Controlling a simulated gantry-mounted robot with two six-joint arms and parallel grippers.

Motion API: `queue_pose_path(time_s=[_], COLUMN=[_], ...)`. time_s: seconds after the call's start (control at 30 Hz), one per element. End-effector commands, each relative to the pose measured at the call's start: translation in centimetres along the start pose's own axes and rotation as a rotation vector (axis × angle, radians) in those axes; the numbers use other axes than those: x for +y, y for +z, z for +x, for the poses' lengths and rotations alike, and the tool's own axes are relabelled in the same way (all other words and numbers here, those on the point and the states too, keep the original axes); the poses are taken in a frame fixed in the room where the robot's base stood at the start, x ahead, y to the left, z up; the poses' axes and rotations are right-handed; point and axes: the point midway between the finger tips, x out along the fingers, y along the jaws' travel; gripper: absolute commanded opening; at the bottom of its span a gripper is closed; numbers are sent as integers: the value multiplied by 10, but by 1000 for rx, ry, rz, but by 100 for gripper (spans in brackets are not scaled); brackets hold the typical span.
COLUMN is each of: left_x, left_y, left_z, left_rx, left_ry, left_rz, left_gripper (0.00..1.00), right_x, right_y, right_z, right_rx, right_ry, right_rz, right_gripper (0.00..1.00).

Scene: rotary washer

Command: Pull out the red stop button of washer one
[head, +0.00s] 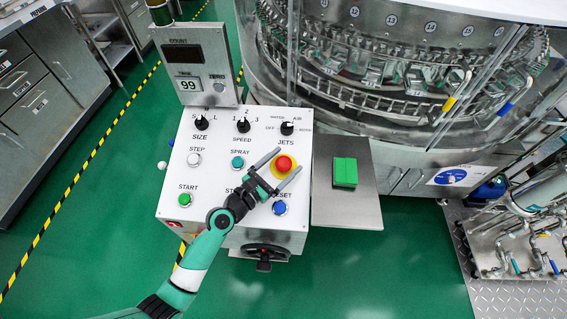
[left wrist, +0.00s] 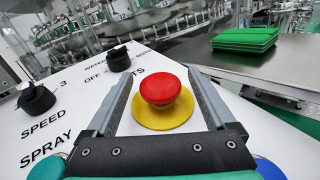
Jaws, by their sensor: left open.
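The red stop button (head: 283,163) sits on a yellow disc at the right side of the washer's white control panel (head: 215,160). It also shows in the left wrist view (left wrist: 160,90), with its yellow base below it. My left gripper (head: 282,167) is open, with one finger on each side of the red button. In the left wrist view a gap shows on both sides between the fingers and the button, and nothing is held. I cannot tell whether the fingertips are level with the button head. My right gripper is in neither view.
Black knobs (head: 288,128) stand above the button. A blue reset button (head: 279,208) is just below my gripper. A green block (head: 345,172) lies on a metal shelf (head: 345,211) to the right. The round washer (head: 400,130) stands behind the panel.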

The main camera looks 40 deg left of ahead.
Motion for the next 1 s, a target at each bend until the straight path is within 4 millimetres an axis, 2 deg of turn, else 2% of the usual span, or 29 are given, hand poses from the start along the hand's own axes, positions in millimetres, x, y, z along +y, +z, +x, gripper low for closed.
queue_pose_path(time_s=[0.2,0.7,1.0], left_x=[0,0,0], left_y=[0,0,2], left_z=[0,0,0], left_rx=[0,0,0], left_ry=[0,0,0], left_rz=[0,0,-1], left_gripper=[88,0,0], right_x=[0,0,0], right_y=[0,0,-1], right_z=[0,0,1], right_rx=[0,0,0], right_ry=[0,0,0], right_rz=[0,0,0], right_gripper=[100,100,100])
